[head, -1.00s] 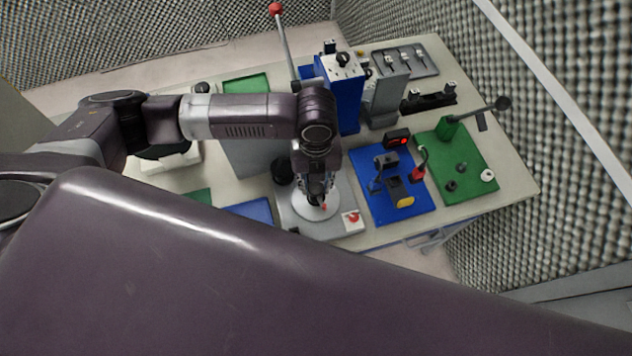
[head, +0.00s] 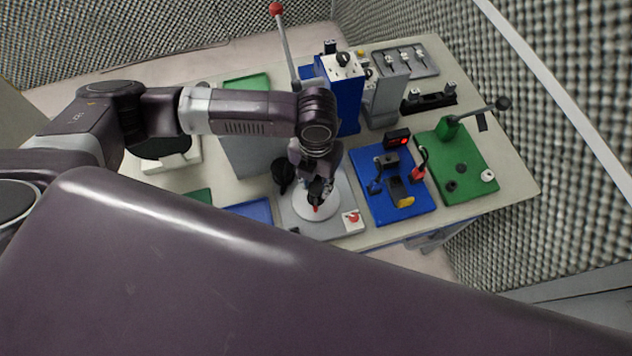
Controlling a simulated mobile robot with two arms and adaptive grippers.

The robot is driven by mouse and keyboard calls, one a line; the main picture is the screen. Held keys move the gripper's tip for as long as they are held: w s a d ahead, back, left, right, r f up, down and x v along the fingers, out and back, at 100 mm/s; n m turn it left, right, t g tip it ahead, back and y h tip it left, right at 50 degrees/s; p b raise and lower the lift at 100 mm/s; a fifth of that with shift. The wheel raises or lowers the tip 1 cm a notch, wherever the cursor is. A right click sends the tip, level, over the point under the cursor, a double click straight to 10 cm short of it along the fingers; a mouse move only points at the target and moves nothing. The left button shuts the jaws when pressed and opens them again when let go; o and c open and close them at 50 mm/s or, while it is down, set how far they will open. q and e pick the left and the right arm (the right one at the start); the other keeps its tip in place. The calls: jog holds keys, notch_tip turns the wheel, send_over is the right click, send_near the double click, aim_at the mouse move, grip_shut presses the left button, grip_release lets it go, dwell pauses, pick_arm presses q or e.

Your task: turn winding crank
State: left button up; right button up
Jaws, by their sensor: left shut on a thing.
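The winding crank shows as a pale round disc (head: 303,212) on a light grey plate on the bench, with a small red part (head: 316,208) at my fingertips. My left gripper (head: 318,198) comes down from above over the disc and is shut on the crank's handle. The fingers and wrist hide most of the handle and part of the disc. My right gripper is not in view.
A red button box (head: 352,218) sits close by at the plate's right corner. A blue board (head: 385,210) and a green board (head: 470,185) lie to the right. A blue tower (head: 347,95) and a tall red-knobbed lever (head: 283,48) stand behind.

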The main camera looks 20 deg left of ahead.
pick_arm(q)
jog(key=shift+w+r+m, duration=0.1)
jog(key=shift+w+m, duration=0.05)
jog(key=shift+m, duration=1.35)
jog(key=shift+w+r+m, duration=0.1)
jog(key=shift+w+m, duration=0.05)
jog(key=shift+m, duration=2.95)
jog(key=shift+f+m+b, duration=0.1)
jog(key=shift+m+b, duration=0.45)
jog(key=shift+m, duration=0.45)
jog(key=shift+m+b, duration=0.75)
jog(key=shift+m, duration=0.35)
jog(key=shift+s+m, duration=0.2)
jog(key=shift+m, duration=0.2)
jog(key=o, duration=1.1)
jog(key=shift+f, duration=0.1)
jog(key=shift+o, duration=0.2)
